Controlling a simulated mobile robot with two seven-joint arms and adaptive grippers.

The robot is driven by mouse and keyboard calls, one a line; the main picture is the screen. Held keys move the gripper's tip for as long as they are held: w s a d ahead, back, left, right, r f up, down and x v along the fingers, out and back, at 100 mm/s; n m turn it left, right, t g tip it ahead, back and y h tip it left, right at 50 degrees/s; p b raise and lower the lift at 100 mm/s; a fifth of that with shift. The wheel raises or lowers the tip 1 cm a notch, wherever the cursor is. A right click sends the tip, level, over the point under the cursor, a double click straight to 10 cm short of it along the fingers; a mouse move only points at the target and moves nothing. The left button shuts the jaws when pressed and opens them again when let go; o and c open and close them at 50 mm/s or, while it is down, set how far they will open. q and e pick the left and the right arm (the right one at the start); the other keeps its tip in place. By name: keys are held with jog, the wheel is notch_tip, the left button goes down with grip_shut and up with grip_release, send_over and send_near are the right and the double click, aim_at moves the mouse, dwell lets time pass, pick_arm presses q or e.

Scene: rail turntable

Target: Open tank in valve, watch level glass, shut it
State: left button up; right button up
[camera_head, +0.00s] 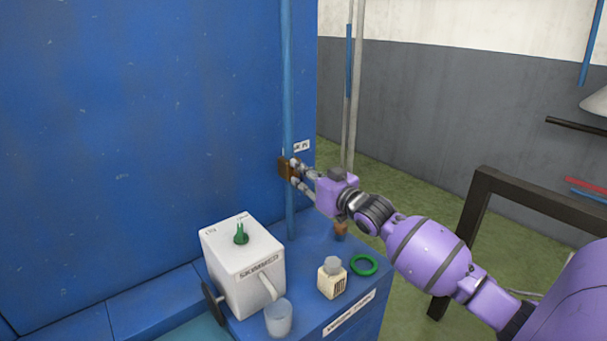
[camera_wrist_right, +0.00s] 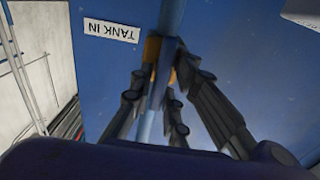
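The tank in valve is a small brown-orange block (camera_head: 287,168) on a vertical blue pipe (camera_head: 290,90) by the corner of the blue wall. Its TANK IN label (camera_wrist_right: 111,31) shows upside down in the right wrist view. My right gripper (camera_head: 295,171) is at the valve, its fingers apart with tips on either side of the brass-coloured part (camera_wrist_right: 152,48). I cannot tell whether the tips press on it; the fingers hide part of the valve. A thin upright tube with a blue length (camera_head: 348,60) behind may be the level glass. My left gripper is not in view.
Below the arm, a blue cabinet top carries a white SKIMMED box (camera_head: 245,272) with a green knob, a clear cup (camera_head: 279,318), a small labelled bottle (camera_head: 332,282) and a green ring (camera_head: 363,265). A dark frame (camera_head: 530,200) stands at right.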

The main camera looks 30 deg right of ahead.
grip_shut()
jog(key=shift+r+n+p, duration=0.35)
jog(key=shift+n+p, duration=0.45)
jog(key=shift+n, duration=0.2)
jog(key=shift+a+f+n, duration=0.1)
jog(key=shift+n, duration=0.4)
jog(key=shift+f+p, duration=0.15)
jog(key=shift+p, duration=0.15)
jog(key=shift+f+n, duration=0.2)
jog(key=shift+n, duration=0.1)
jog(key=o, duration=0.5)
grip_release()
jog(key=shift+o, duration=0.2)
jog(key=shift+s, duration=0.15)
